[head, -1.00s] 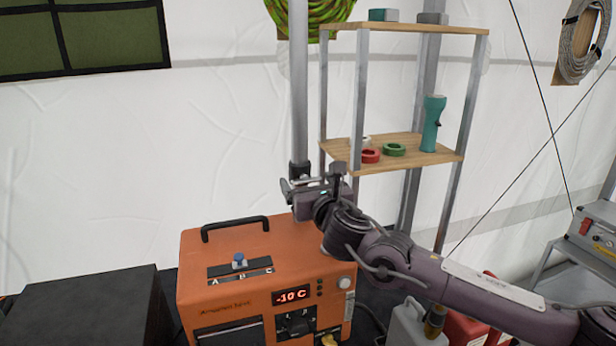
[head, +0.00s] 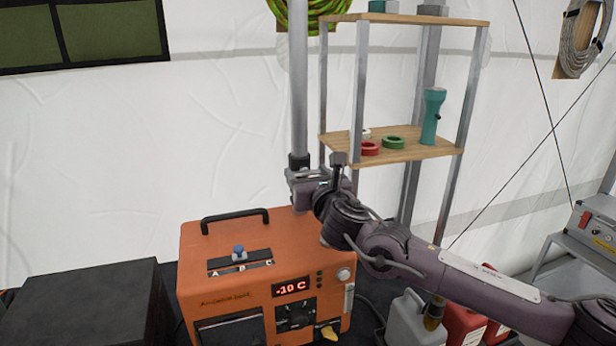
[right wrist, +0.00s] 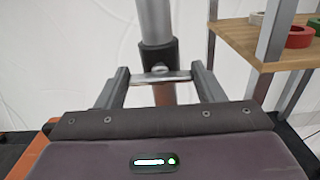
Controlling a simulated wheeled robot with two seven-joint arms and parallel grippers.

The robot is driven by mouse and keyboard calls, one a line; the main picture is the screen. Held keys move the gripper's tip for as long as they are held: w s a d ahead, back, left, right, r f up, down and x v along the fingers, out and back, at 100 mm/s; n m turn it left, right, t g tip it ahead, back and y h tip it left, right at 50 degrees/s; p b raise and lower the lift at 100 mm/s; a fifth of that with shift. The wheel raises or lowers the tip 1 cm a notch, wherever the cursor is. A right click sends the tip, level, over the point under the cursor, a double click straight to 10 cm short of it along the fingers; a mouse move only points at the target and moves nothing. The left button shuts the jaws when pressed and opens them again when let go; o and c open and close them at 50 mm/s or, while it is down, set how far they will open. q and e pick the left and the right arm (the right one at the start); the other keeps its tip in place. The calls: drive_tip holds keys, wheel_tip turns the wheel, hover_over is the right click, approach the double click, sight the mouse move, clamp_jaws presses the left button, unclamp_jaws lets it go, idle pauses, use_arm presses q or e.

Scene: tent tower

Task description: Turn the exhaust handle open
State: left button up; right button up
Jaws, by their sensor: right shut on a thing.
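The exhaust is a grey vertical pipe (head: 299,90) with a dark collar (head: 299,161), standing behind the orange heater. In the right wrist view, the pipe (right wrist: 154,20) ends in the dark collar (right wrist: 158,56). The handle is a short, shiny horizontal bar (right wrist: 160,77) just below the collar. My right gripper (head: 296,176) is at the collar. Its two fingers (right wrist: 160,84) are shut on the bar, one at each end. In the head view the gripper hides most of the handle. My left gripper is not in view.
The orange heater (head: 230,287) stands below the gripper, its display reading -10 C. A wooden shelf (head: 425,152) with tape rolls and a teal flashlight is close on the right. A black box (head: 85,305) is at lower left. Canisters (head: 405,320) stand below my right arm.

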drive_tip(key=m+b, duration=0.3)
drive_tip(key=m, duration=0.1)
drive_tip(key=m+b, duration=0.3)
drive_tip(key=m, duration=0.2)
drive_tip(key=shift+d+f+b, duration=0.1)
drive_tip(key=shift+f+b, duration=0.1)
drive_tip(key=shift+b, duration=0.1)
drive_tip(key=m+b, duration=0.1)
drive_tip(key=m, duration=0.2)
drive_tip(key=shift+w+m, duration=0.1)
drive_tip(key=shift+m, duration=0.2)
drive_tip(key=m, duration=0.4)
drive_tip(key=shift+m, duration=0.4)
drive_tip(key=o, duration=1)
drive_tip(key=shift+d, duration=0.15)
